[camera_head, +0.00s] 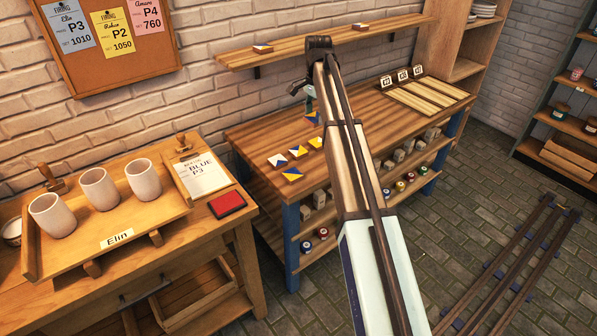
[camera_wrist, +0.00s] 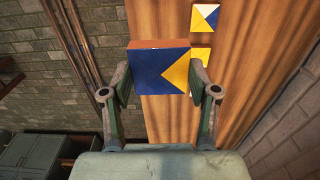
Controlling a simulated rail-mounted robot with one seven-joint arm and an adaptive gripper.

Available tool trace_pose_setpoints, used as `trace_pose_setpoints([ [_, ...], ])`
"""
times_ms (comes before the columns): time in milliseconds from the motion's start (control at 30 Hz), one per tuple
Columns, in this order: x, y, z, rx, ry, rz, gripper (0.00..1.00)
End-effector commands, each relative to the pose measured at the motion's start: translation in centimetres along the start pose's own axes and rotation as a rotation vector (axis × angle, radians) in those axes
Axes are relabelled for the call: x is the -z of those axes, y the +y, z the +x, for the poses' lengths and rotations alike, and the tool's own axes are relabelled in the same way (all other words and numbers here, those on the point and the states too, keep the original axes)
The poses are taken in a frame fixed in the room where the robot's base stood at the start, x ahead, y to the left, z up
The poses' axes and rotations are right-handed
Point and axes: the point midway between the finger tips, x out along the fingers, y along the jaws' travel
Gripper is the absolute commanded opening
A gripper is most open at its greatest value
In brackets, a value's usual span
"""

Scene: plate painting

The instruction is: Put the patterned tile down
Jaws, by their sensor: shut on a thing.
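My gripper (camera_wrist: 159,78) is shut on a patterned tile (camera_wrist: 150,72), with one finger on each side of it. The tile's face is blue with a yellow triangle at the right, and its edge is orange-brown. In the head view the held tile (camera_head: 313,118) shows small below my gripper (camera_head: 309,104), over the back of the wooden bench (camera_head: 262,129). It looks larger than the other tiles in the wrist view, so it seems to be above the bench; the exact gap cannot be told.
Several patterned tiles lie on the bench, including a blue-white-yellow one (camera_wrist: 204,18) and a nearby yellow one (camera_wrist: 200,54). A slatted rack (camera_head: 425,96) with number cards stands at the bench's right. A wall shelf (camera_head: 330,40) runs behind. Bare bench lies left of the tiles.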

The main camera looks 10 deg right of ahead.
Motion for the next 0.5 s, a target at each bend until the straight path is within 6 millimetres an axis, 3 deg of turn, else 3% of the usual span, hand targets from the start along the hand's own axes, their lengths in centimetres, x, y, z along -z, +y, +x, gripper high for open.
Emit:
trace_pose_setpoints([
  [167, -0.1, 0.2, 2.2, -0.004, -0.002, 0.015, 0.21],
  [500, -0.1, 0.2, 10.3, -0.005, -0.003, 0.014, 0.21],
])
